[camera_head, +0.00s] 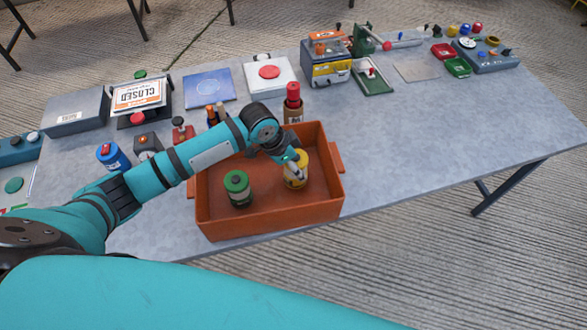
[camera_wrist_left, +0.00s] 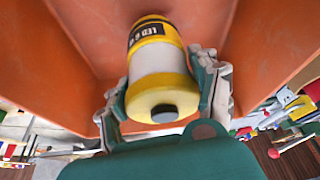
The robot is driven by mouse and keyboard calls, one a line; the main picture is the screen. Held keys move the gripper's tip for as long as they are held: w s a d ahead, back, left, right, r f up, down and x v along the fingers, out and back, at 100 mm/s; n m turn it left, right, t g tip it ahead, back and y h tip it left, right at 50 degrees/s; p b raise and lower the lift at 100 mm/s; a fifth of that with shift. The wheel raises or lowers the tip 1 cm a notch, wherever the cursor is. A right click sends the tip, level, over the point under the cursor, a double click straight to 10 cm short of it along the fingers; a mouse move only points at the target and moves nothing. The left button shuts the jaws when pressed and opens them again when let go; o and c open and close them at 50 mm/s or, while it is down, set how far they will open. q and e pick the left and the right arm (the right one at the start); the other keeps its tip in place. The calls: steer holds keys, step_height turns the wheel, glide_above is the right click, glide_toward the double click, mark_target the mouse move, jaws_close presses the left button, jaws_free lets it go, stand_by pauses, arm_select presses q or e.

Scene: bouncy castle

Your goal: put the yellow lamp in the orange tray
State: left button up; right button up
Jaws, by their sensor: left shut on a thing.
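The yellow lamp (camera_head: 296,176) is a small yellow and white cylinder with a dark label, inside the right part of the orange tray (camera_head: 270,222). In the left wrist view the lamp (camera_wrist_left: 160,75) sits between the two fingers, with the orange tray wall (camera_wrist_left: 270,45) around it. My left gripper (camera_head: 293,164) reaches down into the tray and is shut on the lamp. In the left wrist view my left gripper (camera_wrist_left: 165,92) has a finger on each side of it. I cannot tell whether the lamp touches the tray floor. My right gripper is out of view.
A green-topped jar (camera_head: 238,189) stands in the tray left of the lamp. A red-topped bottle (camera_head: 293,103) stands just behind the tray. A blue can (camera_head: 112,157) and small items are to the left. The table (camera_head: 430,135) right of the tray is clear.

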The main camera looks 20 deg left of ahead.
arm_select(q)
steer(key=shift+f, duration=1.4)
steer(key=shift+f, duration=0.15)
steer(key=o, duration=1.5)
steer(key=shift+o, duration=0.2)
steer(key=v, duration=1.2)
steer(key=shift+b, duration=0.4)
steer(key=shift+d, duration=0.1)
